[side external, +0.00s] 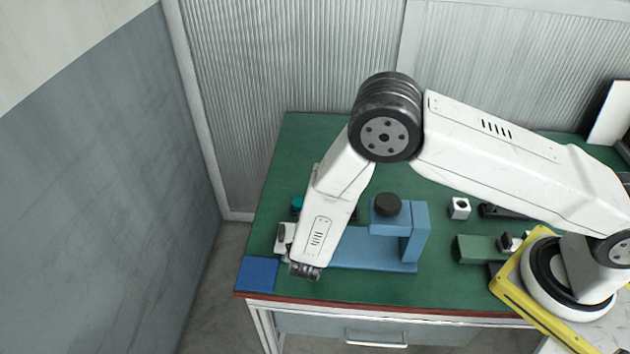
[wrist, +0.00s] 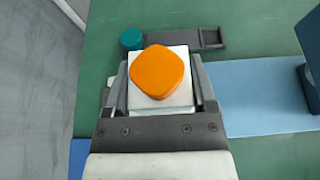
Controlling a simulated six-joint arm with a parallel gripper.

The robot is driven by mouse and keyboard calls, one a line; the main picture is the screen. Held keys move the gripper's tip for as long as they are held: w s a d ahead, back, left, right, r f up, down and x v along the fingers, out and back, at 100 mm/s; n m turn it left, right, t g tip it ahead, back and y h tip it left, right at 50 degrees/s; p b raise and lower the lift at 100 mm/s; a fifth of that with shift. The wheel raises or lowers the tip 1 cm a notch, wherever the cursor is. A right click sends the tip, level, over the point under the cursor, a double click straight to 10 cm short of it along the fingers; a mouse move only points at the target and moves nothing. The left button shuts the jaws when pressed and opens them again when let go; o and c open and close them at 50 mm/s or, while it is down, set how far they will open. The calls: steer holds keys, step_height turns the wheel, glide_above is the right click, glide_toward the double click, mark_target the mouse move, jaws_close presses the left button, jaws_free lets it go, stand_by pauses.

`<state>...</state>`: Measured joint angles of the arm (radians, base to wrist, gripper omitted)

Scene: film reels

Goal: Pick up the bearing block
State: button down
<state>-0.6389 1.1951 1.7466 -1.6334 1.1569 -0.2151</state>
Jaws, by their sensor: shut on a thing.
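In the wrist view my gripper (wrist: 160,88) is shut on a white square block with an orange rounded top (wrist: 160,72), with one dark finger on each side. In the side view my wrist hides most of the gripper, and the held block cannot be made out clearly. A small white cube with a dark round hole (side external: 460,208) stands apart on the green bench, right of the blue press-like stand. I cannot tell for certain which of the two white blocks is the bearing block.
The blue stand (side external: 414,238) with a dark knob (side external: 388,205) is right of my gripper. A teal round piece (wrist: 131,39) and a dark grey flat part (wrist: 210,38) lie beyond the held block. A dark blue square (side external: 258,273) lies at the bench's front left corner.

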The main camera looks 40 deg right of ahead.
steer(key=shift+r, duration=2.15)
